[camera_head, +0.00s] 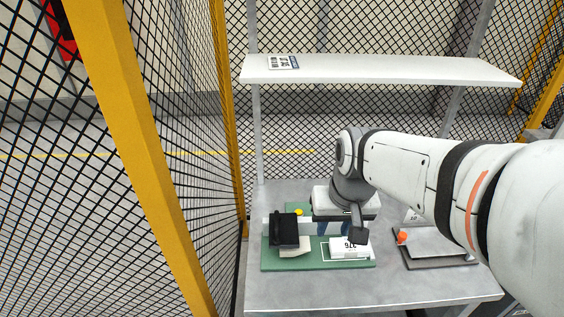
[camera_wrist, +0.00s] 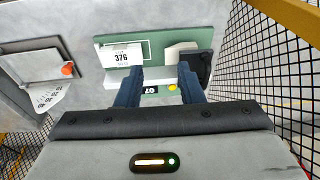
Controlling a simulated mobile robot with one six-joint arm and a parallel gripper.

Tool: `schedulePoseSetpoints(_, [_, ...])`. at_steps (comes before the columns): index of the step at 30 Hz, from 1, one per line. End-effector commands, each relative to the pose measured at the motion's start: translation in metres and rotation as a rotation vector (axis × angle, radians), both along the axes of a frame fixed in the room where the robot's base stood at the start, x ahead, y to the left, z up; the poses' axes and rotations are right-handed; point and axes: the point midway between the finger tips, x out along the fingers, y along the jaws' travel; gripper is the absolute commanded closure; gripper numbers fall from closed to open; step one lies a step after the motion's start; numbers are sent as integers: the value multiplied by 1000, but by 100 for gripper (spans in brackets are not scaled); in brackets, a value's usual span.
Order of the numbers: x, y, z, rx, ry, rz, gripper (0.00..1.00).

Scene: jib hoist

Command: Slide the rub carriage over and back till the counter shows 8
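The black rub carriage (camera_head: 285,230) sits at the left end of a pale rail on the green board (camera_head: 318,264); a pale block lies beside it. In the wrist view, the carriage (camera_wrist: 201,67) is at the right, partly behind a finger. My gripper (camera_wrist: 160,72) is open and empty over the board, its dark blue fingers apart. Its right finger in that view is close to the carriage; I cannot tell whether they touch. The small black counter (camera_wrist: 151,90) shows between the fingers and seems to read 07. A yellow button (camera_wrist: 172,87) is next to it.
A white card marked 376 (camera_wrist: 121,57) lies on the board. A dark-rimmed tray (camera_head: 438,262) with an orange knob (camera_head: 402,237) stands to the right. A white shelf (camera_head: 380,70) spans above the table. Mesh fencing and a yellow post (camera_head: 135,130) stand at the left.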

Motion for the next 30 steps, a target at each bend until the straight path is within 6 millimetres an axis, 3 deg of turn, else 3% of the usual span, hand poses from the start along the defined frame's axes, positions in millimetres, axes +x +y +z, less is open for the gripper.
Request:
schedulePoseSetpoints(1, [19,9,2,17,26,4,66])
schedulePoseSetpoints(6, [74,38,-4,72,89,0,66])
schedulePoseSetpoints(13, [128,74,-26,125,159,-8,66])
schedulePoseSetpoints(18, [144,86,-36,141,181,-13,66])
schedulePoseSetpoints(23, [146,89,-49,143,186,-13,66])
schedulePoseSetpoints(30, [146,97,-86,143,186,-12,66])
